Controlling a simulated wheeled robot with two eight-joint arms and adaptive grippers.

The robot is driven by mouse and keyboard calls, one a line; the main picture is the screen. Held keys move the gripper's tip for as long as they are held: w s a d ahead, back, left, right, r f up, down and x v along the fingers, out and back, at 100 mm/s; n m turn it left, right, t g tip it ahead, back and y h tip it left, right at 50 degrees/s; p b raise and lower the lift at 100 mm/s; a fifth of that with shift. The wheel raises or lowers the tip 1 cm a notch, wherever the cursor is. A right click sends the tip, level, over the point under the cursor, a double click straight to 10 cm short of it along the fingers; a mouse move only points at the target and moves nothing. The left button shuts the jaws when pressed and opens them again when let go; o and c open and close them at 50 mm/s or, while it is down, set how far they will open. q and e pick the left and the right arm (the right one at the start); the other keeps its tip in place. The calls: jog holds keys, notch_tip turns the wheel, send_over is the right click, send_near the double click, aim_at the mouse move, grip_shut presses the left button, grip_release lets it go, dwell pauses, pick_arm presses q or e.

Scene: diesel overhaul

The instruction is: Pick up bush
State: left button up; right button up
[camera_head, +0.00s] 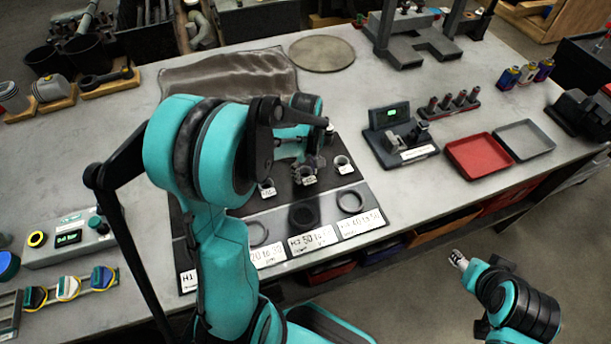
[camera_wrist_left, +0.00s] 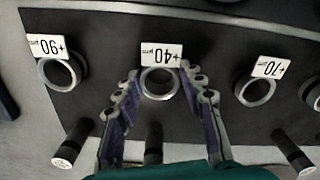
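Several metal ring-shaped bushes stand on a dark mat with small white labels. In the left wrist view the +40 bush (camera_wrist_left: 158,82) is in the middle, the +90 bush (camera_wrist_left: 62,72) at left and the +70 bush (camera_wrist_left: 255,88) at right. My left gripper (camera_wrist_left: 167,90) is open, its fingertips on either side of the +40 bush with visible gaps; contact is not evident. In the head view the left gripper (camera_head: 308,160) is low over the mat's bush row, partly hiding it. My right gripper (camera_head: 458,260) is off the table's front edge; its fingers are too small to read.
Larger dark rings (camera_head: 350,201) lie near the mat's front edge behind white number cards (camera_head: 361,222). Dark pegs (camera_wrist_left: 153,143) stand near the bushes.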

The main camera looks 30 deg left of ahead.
pick_arm(q)
jog(key=shift+c, duration=1.1)
